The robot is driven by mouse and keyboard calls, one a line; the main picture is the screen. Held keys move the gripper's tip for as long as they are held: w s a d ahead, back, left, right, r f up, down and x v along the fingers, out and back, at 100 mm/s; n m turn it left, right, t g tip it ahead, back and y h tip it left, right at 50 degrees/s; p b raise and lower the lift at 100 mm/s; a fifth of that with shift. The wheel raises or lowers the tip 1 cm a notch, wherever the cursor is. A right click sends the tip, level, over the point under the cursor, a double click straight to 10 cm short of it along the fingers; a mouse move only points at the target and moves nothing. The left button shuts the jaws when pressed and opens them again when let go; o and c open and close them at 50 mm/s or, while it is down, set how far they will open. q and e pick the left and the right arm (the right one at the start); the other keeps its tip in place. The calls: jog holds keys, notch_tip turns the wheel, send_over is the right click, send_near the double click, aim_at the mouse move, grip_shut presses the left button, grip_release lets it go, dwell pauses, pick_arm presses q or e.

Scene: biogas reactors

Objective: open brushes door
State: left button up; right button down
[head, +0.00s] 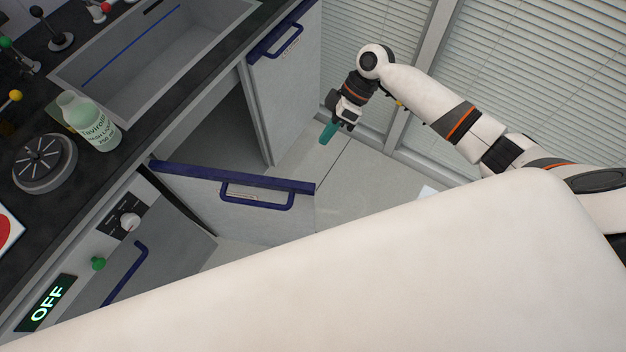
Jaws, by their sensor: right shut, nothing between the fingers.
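A grey cabinet door (232,212) with a blue top edge and a blue bar handle stands swung out from the counter. The dark cabinet opening shows behind it. No label shows which door is the brushes door. My right gripper (328,133) has teal fingers, shut and empty. It hangs over the floor beyond the door, to the upper right of its handle, apart from it. My left gripper is not in view.
Another door or front (285,70) with a blue handle is at the top. An appliance with an OFF display (46,303) and a knob (130,221) is at lower left. A bottle (90,122) stands on the counter beside a sink (160,45). Blinds (540,60) line the right.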

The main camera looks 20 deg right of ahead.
jog(key=s+a+f+n+p, duration=0.1)
jog(key=s+a+f+p, duration=0.1)
jog(key=s+a+f, duration=0.4)
jog(key=shift+s+a+g, duration=0.35)
jog(key=shift+a+g, duration=0.05)
jog(key=shift+a, duration=0.35)
jog(key=shift+p, duration=0.3)
